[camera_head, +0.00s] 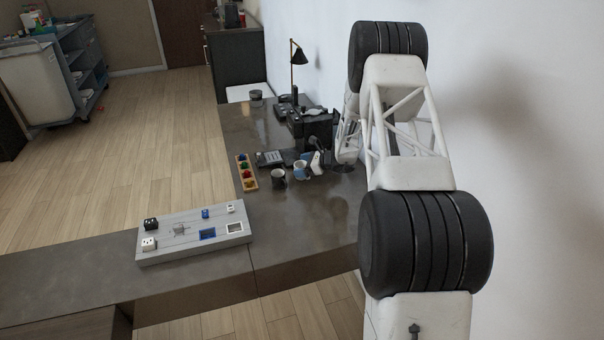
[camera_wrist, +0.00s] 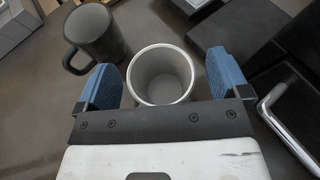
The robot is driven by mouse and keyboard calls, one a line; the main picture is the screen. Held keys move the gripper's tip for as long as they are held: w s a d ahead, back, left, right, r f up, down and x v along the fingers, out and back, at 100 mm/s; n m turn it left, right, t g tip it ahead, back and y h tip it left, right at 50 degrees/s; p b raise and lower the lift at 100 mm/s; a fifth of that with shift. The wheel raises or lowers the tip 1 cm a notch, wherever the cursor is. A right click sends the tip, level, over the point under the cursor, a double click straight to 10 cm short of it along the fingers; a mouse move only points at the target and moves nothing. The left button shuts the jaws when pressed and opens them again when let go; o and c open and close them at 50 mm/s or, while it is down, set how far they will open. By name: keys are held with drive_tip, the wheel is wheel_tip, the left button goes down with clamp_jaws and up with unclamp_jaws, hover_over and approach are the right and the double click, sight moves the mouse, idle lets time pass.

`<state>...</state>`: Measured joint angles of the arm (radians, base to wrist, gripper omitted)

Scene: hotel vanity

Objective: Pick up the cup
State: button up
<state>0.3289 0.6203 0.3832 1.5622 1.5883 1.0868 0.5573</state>
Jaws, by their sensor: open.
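A light grey cup (camera_wrist: 160,72) stands upright with its open top facing my wrist camera. In the head view the cup (camera_head: 301,174) shows small on the dark counter, partly covered by my gripper. My gripper (camera_wrist: 165,80) is open, with one blue finger pad on the left of the cup and the other on the right. Gaps show between the pads and the rim, so it is not holding the cup. A dark mug (camera_wrist: 93,32) with a handle stands to the left of the cup, near the left finger; it also shows in the head view (camera_head: 278,178).
A black machine (camera_head: 312,125) stands behind. A metal bar (camera_wrist: 285,125) is close to my right finger. A grey board (camera_head: 195,232) sits nearer the front.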

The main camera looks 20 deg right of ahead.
drive_tip(key=shift+c, duration=0.4)
drive_tip(key=c, duration=1)
drive_tip(key=shift+r, duration=0.15)
drive_tip(key=shift+r, duration=1.4)
drive_tip(key=shift+s+r, duration=0.25)
drive_tip(key=s, duration=0.5)
drive_tip(key=s+a+r, duration=0.1)
drive_tip(key=s, duration=0.4)
drive_tip(key=s+a, duration=0.1)
drive_tip(key=s, duration=0.4)
drive_tip(key=shift+s+a+r, duration=0.15)
drive_tip(key=shift+a+r, duration=0.05)
drive_tip(key=shift+a, duration=0.05)
